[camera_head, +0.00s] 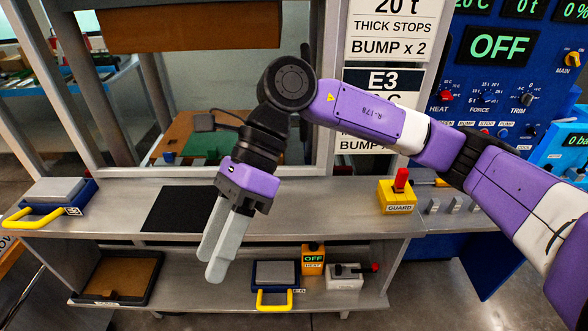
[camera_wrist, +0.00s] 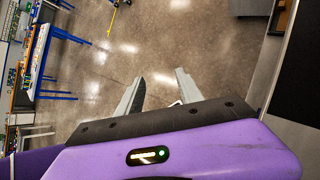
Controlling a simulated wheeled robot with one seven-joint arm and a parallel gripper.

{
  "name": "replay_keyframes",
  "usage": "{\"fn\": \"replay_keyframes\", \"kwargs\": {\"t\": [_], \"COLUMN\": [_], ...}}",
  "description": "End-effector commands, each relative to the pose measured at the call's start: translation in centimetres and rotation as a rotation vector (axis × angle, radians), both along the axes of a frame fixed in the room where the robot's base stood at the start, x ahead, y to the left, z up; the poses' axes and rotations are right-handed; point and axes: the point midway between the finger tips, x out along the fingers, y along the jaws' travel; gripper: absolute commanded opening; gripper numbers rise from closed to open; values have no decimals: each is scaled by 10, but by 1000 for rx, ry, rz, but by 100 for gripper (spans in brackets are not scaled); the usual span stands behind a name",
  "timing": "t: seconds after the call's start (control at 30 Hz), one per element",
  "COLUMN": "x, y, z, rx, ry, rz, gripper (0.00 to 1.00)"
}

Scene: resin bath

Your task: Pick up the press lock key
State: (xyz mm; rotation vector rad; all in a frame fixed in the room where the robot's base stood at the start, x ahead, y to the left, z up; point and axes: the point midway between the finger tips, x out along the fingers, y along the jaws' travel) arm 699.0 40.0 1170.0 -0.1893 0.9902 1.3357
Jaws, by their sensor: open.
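I cannot make out for certain which thing is the press lock key. A red upright piece (camera_head: 401,179) stands in a yellow box marked GUARD (camera_head: 398,206), at the right of the steel counter. Another red-tipped piece (camera_head: 374,268) sticks out of a white box (camera_head: 345,278) on the lower shelf. My gripper (camera_head: 212,262) hangs over the counter's front edge, left of both, with its fingers pointing down. It is open and empty. In the wrist view my gripper (camera_wrist: 159,76) has floor between its fingers, and neither red piece shows there.
A black mat (camera_head: 178,209) and a block in a yellow-handled blue holder (camera_head: 58,195) are on the counter (camera_head: 330,212). A similar holder (camera_head: 275,280), an orange OFF box (camera_head: 313,260) and a black tray (camera_head: 117,275) are on the shelf. Frame posts rise behind.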

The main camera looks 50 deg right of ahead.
Motion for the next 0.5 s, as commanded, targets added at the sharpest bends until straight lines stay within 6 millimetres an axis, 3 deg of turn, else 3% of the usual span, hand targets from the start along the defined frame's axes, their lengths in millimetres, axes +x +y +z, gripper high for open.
{"fn": "replay_keyframes", "kwargs": {"t": [0.03, 0.17, 0.2, 0.3, 0.4, 0.5], "x": [3, -2, -7, -24, -45, -64], "y": [-35, -126, -156, -230, -291, -335], "z": [-12, -34, -37, -37, -27, -15], "rx": [-121, -408, -497, -702, -870, -993], "ry": [5, 44, 63, 120, 180, 234], "rz": [-26, -81, -100, -148, -189, -219], "gripper": [44, 44, 44, 44, 44, 44]}}
